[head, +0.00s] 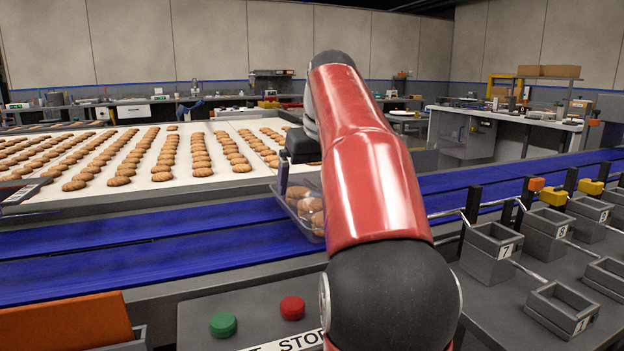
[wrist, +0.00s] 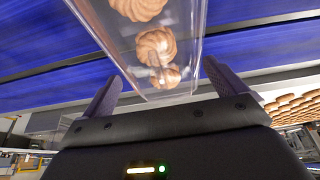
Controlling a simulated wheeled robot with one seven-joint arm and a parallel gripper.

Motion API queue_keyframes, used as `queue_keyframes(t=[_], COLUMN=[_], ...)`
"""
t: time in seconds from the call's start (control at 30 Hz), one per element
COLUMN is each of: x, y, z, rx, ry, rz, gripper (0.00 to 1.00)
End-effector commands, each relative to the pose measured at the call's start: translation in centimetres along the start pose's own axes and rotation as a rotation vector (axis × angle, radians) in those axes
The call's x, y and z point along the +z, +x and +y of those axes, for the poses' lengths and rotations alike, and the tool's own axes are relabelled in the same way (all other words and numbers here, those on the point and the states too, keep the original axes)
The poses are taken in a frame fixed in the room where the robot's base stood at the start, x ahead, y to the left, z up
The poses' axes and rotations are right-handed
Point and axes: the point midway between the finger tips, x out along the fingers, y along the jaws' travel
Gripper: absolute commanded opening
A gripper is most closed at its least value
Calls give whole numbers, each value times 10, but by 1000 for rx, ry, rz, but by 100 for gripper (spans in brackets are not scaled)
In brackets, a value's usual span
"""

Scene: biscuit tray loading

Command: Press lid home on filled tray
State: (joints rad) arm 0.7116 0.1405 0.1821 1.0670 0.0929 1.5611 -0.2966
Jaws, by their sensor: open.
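A clear plastic tray (head: 289,208) holding several round brown biscuits is on the blue conveyor in the head view, partly hidden behind my red arm. In the wrist view the tray (wrist: 190,72) reaches down between my fingers, with biscuits (wrist: 156,47) visible through the clear plastic. My gripper (wrist: 163,72) is open, one dark finger to each side of the tray's near end. I cannot tell whether the fingers touch it. In the head view only one finger of my gripper (head: 284,176) shows, at the tray's edge. I cannot make out a separate lid or how it sits.
Rows of biscuits lie on a white belt (head: 135,189) behind the blue conveyor (head: 150,250). Green (head: 223,325) and red (head: 292,307) buttons are on the near panel. Numbered grey bins (head: 492,245) stand at right, an orange box (head: 65,325) at lower left. The conveyor left of the tray is clear.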

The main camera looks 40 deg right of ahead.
Motion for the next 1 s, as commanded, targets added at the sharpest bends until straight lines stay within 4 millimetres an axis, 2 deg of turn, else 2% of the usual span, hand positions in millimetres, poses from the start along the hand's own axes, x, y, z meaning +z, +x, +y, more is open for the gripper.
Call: queue_keyframes(t=[0.3, 0.6, 0.67, 0.7, 1.0], x=[0, 0, 0, 1, 2], y=[3, 4, 4, 4, 7], z=[0, 0, 0, 0, 1], rx=[0, 0, 0, -1, -3], ry=[0, 1, 1, 1, 1], rz=[0, -2, -3, -4, -10], gripper=[96, 58, 55, 49, 49])
